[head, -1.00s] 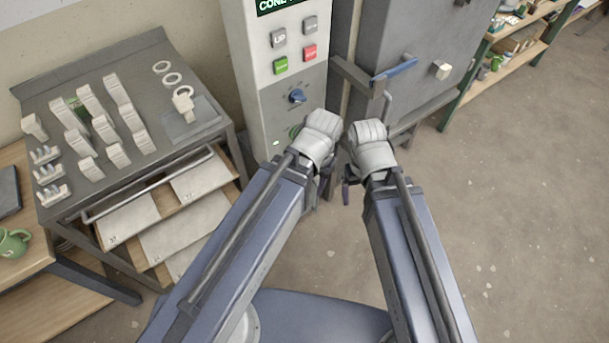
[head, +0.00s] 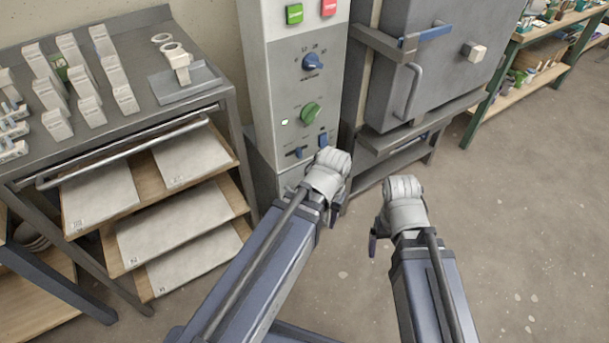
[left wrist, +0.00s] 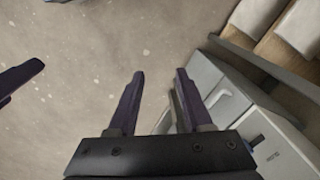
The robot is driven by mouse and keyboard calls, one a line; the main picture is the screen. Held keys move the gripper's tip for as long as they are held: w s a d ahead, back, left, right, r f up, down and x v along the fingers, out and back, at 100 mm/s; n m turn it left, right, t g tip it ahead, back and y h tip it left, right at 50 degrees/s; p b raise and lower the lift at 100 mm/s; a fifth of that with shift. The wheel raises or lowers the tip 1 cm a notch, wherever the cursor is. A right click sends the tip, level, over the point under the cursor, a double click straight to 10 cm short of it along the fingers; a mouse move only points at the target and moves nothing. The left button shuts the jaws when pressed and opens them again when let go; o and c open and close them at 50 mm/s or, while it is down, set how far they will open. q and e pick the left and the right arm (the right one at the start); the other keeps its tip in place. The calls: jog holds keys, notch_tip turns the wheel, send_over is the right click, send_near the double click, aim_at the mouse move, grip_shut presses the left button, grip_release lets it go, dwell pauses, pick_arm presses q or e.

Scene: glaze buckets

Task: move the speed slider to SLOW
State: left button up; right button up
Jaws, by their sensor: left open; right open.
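The control panel (head: 290,90) is a pale upright cabinet with a grey face. Low on it, a dark horizontal slot with a small blue knob looks like the speed slider (head: 298,153); its lettering is too small to read. A blue switch (head: 322,139) sits just to its right. My left gripper (head: 330,212) is just in front of and below the panel's lower right, its fingers mostly hidden by its wrist. In the left wrist view it is open and empty (left wrist: 160,75), apart from the cabinet. My right gripper (head: 375,243) is open, further right over the floor.
A green knob (head: 310,112) and a blue dial (head: 312,62) sit above the slider. A grey kiln-like box (head: 440,60) with a handle stands to the right. A metal rack (head: 225,95) with shelves stands left. The floor (head: 500,230) at right is clear.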

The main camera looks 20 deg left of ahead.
pick_arm(q)
jog(key=w+a+f+n+t+y+b, duration=0.1)
jog(key=w+a+f+n+b, duration=0.15)
jog(key=f+b, duration=0.45)
jog(key=w+a+f+n+y+b, duration=0.1)
jog(key=w+a+f+y+b, duration=0.1)
jog(key=a+f+b, duration=0.35)
jog(key=w+a+f+n+t+y+b, duration=0.1)
jog(key=w+f+b, duration=0.1)
jog(key=f+b, duration=0.65)
jog(key=w+a+r+n+t+y+b, duration=0.2)
jog(key=w+a+r+n+t+y, duration=0.15)
jog(key=w+r+y, duration=0.2)
jog(key=w+d+r+n+t+y, duration=0.2)
jog(key=w+r, duration=0.1)
jog(key=r, duration=0.3)
jog(key=w+d+r+n+t+y, duration=0.1)
jog(key=w+d+r+t+y, duration=0.1)
jog(key=r, duration=0.4)
jog(key=shift+w+d+r+n+t+p, duration=0.3)
jog(key=shift+w+n+t, duration=0.1)
jog(key=shift+w+t, duration=0.25)
jog(key=shift+a, duration=0.1)
